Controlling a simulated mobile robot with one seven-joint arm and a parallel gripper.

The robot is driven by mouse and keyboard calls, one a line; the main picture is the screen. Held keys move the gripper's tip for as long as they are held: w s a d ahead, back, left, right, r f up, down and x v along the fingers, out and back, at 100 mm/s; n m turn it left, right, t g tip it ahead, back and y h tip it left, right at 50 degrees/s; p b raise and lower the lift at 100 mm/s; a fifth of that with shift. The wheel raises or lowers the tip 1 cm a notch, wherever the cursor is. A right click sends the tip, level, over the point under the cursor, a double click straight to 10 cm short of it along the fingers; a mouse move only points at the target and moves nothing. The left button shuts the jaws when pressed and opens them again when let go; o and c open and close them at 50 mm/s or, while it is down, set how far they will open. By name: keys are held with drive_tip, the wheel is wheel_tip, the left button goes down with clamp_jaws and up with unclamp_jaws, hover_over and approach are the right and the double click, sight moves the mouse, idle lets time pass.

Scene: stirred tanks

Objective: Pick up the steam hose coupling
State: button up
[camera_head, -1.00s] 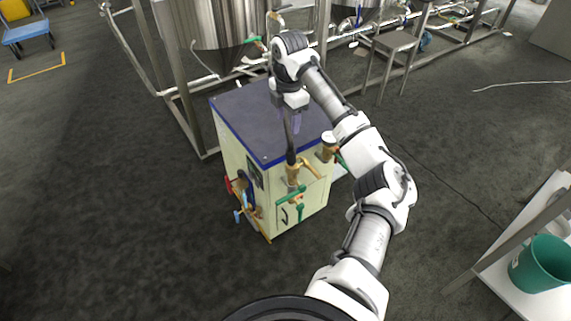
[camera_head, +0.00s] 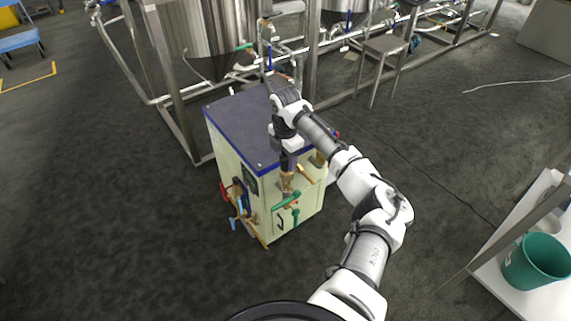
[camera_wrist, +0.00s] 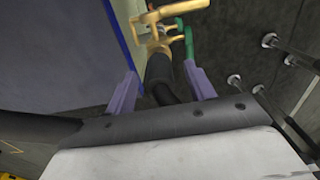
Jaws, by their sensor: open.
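The steam hose coupling is a brass fitting (camera_head: 287,181) on the front of the cream box with a dark top, above green-handled valves. In the wrist view the brass fitting (camera_wrist: 157,42) is at the top, with a black hose end (camera_wrist: 160,72) joined to it. My gripper (camera_wrist: 160,72) is open, one purple finger on each side of the black hose end, with gaps visible on both sides. In the head view my gripper (camera_head: 288,163) is just above the brass fitting and hides the hose part there.
The cream box (camera_head: 235,165) carries several valves, with red, blue and green handles (camera_head: 287,201). A steel tank (camera_head: 212,40) on a frame stands behind it. A white table with a green bucket (camera_head: 538,262) is at the right.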

drive_tip(key=shift+f, duration=0.95)
drive_tip(key=c, duration=1.1)
drive_tip(key=shift+r, duration=0.15)
drive_tip(key=shift+c, duration=0.2)
